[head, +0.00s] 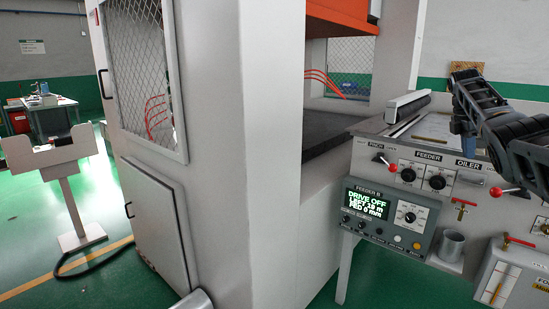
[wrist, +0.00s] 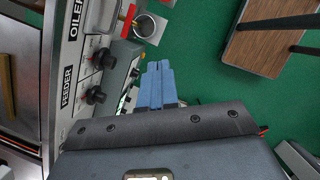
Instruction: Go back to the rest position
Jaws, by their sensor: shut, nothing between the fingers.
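My gripper (wrist: 158,66) shows in the wrist view as two blue fingers side by side, shut with nothing between them. It is beside the front of the feeder and oiler panel (wrist: 73,75), to the right of its black knobs. In the head view, dark links of my arm cross the right side above the same panel (head: 462,182).
The control box (head: 385,218) reads "DRIVE OFF". A metal cup (head: 452,246) and red-handled levers are on the panel front. The large press cabinet (head: 270,150) fills the middle.

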